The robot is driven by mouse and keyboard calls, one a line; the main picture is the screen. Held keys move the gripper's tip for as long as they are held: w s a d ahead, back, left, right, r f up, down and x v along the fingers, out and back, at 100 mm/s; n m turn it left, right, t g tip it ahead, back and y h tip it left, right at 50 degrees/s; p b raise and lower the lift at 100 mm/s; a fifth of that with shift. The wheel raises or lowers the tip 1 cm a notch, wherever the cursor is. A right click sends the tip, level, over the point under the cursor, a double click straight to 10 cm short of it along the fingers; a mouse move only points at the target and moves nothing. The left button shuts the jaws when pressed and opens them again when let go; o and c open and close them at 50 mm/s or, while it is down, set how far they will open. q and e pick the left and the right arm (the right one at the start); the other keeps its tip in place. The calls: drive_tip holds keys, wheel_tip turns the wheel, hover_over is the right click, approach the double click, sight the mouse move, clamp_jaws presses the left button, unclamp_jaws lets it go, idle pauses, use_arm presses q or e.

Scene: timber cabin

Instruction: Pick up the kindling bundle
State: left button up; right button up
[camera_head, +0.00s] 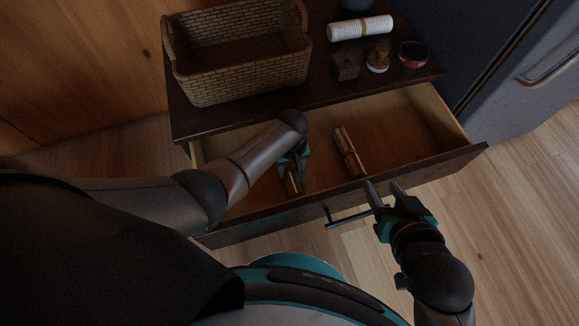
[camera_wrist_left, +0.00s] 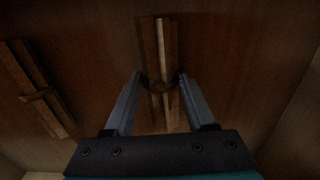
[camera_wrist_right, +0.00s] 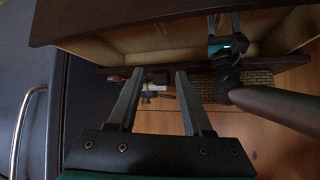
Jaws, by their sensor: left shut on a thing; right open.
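A kindling bundle (camera_head: 292,182) of thin tied sticks is in the open drawer (camera_head: 318,191), partly hidden by my left gripper (camera_head: 291,166). In the left wrist view my left gripper (camera_wrist_left: 160,79) has its fingers on both sides of this bundle (camera_wrist_left: 165,50), shut on it at the tie. A second kindling bundle (camera_head: 349,152) lies to the right in the drawer; it also shows at the left of the left wrist view (camera_wrist_left: 37,88). My right gripper (camera_head: 383,189) is open and empty by the drawer front; its fingers show apart in the right wrist view (camera_wrist_right: 156,76).
A wicker basket (camera_head: 240,85) stands on the dark cabinet top (camera_head: 290,100). To its right are a white roll (camera_head: 360,28), a small dark block (camera_head: 346,66), a wooden-topped item (camera_head: 378,58) and a red round tin (camera_head: 413,54).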

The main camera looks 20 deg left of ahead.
use_arm(q)
clamp_jaws()
